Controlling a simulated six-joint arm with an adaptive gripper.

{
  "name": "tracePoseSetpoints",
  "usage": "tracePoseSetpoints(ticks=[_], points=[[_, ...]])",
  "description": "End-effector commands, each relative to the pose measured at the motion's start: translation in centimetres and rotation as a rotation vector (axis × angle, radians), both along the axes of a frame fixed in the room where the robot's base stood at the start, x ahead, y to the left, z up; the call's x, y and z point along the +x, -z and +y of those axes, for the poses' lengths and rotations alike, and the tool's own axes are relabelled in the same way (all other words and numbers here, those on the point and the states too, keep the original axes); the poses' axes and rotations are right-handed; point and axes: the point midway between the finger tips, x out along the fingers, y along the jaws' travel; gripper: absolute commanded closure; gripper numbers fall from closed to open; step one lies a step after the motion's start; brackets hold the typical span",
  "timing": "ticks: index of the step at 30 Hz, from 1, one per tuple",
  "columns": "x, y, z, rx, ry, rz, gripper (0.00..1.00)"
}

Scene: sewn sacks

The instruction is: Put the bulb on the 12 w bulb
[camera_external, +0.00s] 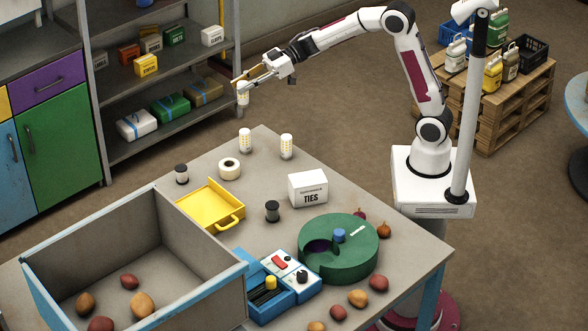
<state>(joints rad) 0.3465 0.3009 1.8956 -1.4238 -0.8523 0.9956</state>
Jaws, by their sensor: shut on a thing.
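Two similar white-and-yellow bulbs stand upright on the table below: a left bulb (245,141) and a right bulb (286,147). The held bulb is apart from both and appears above the left one in the picture. Any wattage marks are too small to read, so I cannot tell which is the 12 w bulb.
On the table (330,163) are a tape roll (229,168), dark spools, a yellow tray (208,208), a white TIES box (308,188), a green round container (340,262), a blue case (270,300) and a large open bin (100,235) holding potatoes. Shelves stand behind.

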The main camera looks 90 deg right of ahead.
Motion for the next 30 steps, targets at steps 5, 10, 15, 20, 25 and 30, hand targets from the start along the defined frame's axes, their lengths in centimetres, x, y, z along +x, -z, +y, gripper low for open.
tracePoseSetpoints(ticks=[5,10,15,20,25,30], points=[[0.0,0.1,0.0,0.0,-0.001,0.0,0.97],[0.0,1.1,0.1,0.002,-0.001,0.004,0.97],[0.0,3.2,0.0,0.002,-0.001,0.005,0.97],[0.0,5.2,0.1,0.002,-0.001,0.004,0.97],[0.0,6.2,0.1,0.001,-0.002,0.0,0.97],[0.0,6.3,0.0,-0.001,-0.001,0.0,0.97]])
